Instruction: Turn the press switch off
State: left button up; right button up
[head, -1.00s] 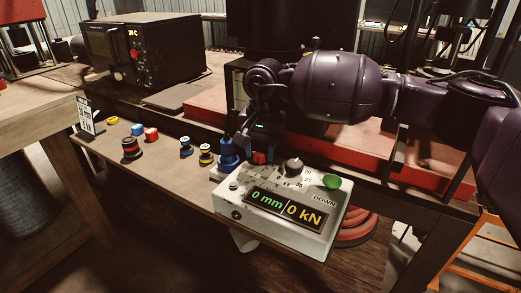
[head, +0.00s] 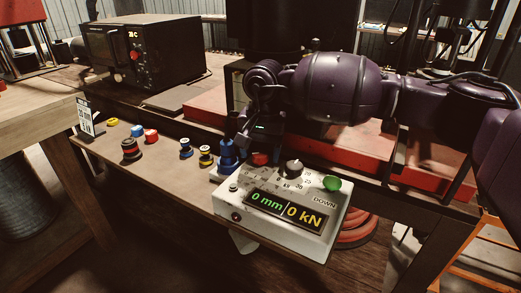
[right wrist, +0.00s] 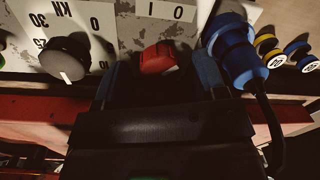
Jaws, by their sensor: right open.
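The press control box (head: 285,215) is a pale box at the table's front edge, with a lit display (head: 285,211) reading 0 mm and 0 kN. Its red switch (head: 259,159) is at the back left of its top; in the right wrist view the red switch (right wrist: 160,57) lies below printed marks 1 and 0. My right gripper (right wrist: 160,72) is open, its fingertips on either side of the switch, with gaps visible and nothing held. In the head view the right gripper (head: 256,148) hangs over the box's back edge. My left gripper is out of view.
A blue plug (right wrist: 237,50) with a black cable stands close beside one fingertip. A black knob (right wrist: 65,57) is on the other side. A green DOWN button (head: 332,183) sits at the box's right corner. Several coloured spools (head: 131,149) lie left on the table.

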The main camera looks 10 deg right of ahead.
aim_at(263, 153)
notch_tip(263, 153, up, 11)
jog(key=p, duration=0.1)
jog(key=shift+d, duration=0.25)
jog(key=shift+s+f, duration=0.1)
jog(key=shift+f, duration=0.05)
